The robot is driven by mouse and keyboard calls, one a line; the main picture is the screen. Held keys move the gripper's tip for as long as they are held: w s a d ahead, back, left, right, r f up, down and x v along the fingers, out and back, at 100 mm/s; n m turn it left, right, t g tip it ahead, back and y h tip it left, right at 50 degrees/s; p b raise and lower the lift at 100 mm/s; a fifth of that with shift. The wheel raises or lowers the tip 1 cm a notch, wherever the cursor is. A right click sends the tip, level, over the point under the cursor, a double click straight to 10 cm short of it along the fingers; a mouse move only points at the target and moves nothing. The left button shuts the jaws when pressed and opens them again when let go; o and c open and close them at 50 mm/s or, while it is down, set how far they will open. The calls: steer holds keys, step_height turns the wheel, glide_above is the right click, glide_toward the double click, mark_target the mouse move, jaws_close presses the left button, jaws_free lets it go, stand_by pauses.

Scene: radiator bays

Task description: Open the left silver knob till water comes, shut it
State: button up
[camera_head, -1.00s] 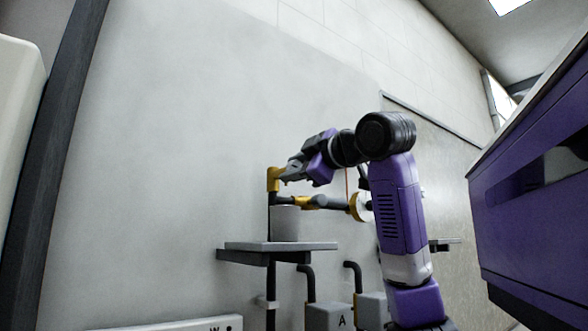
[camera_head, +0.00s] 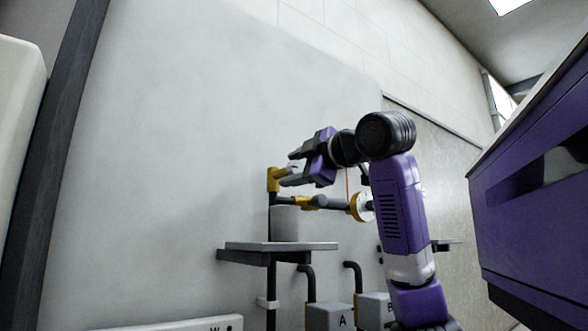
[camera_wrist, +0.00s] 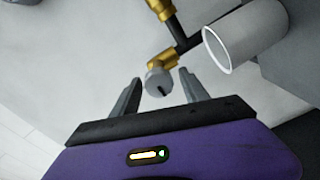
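The silver knob (camera_wrist: 158,82) sits on a brass elbow (camera_wrist: 162,62) at the end of a dark pipe; a dark slot marks its face. In the wrist view my gripper (camera_wrist: 160,76) is open, with one finger on each side of the knob and a small gap at both sides. In the head view my gripper (camera_head: 287,170) is at the brass elbow (camera_head: 273,179) on the wall pipe. A white cup (camera_head: 285,223) stands below on a grey shelf (camera_head: 310,246); it also shows in the wrist view (camera_wrist: 243,36). No water is visible.
A pipe with a yellow fitting (camera_head: 303,202) and a round white part (camera_head: 362,206) run just below my gripper. Grey boxes (camera_head: 330,317) with black pipes stand below the shelf. The wall left of the pipe is bare.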

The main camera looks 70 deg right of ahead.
steer(key=b+v, duration=0.3)
steer(key=v, duration=0.4)
steer(key=shift+s+a, duration=0.2)
steer(key=shift+s, duration=0.15)
stand_by(0.6)
